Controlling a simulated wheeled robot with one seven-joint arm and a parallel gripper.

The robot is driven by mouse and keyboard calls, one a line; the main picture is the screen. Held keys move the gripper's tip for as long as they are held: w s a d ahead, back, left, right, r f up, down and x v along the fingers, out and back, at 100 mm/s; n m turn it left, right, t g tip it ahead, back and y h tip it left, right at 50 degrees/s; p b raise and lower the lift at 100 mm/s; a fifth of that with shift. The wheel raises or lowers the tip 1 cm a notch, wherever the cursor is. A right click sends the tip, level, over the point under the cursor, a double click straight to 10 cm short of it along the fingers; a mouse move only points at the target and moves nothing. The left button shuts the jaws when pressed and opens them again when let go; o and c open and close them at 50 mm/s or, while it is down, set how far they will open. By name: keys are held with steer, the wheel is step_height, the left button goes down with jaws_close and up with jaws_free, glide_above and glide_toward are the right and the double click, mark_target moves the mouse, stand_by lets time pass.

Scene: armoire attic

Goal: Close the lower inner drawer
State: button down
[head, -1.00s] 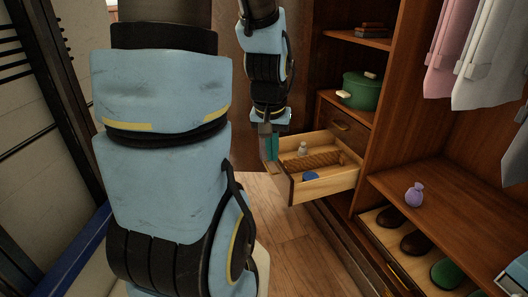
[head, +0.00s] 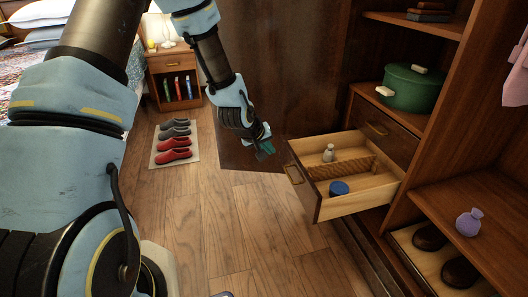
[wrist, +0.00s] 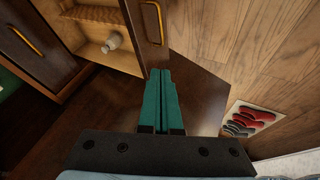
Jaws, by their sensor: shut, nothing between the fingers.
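The lower inner drawer (head: 352,208) stands pulled out of the wardrobe, below a shut drawer (head: 384,133). Inside it are a woven divider (head: 342,168), a small pale bottle (head: 328,153) and a round blue item (head: 339,188). Its dark front has a brass handle (head: 294,174). My gripper (head: 266,152) is to the left of the drawer front, apart from it, with teal fingers pressed together and nothing between them. In the wrist view the fingers (wrist: 160,85) point toward the drawer front and its handle (wrist: 151,22); the bottle (wrist: 112,41) shows behind.
A dark wardrobe door (head: 290,70) stands behind my gripper. A green pot (head: 412,88) sits on the shelf above the drawers. A purple pouch (head: 469,222) is on the right shelf. A shoe mat (head: 160,158) lies at left; the wooden floor before the drawer is clear.

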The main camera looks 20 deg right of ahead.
steer(key=b, duration=0.1)
glide_toward(293, 162)
step_height(293, 162, down, 4)
steer(key=w, duration=0.2)
steer(key=shift+s+d, duration=0.1)
steer(key=shift+d, duration=1.05)
steer(key=shift+d, duration=0.1)
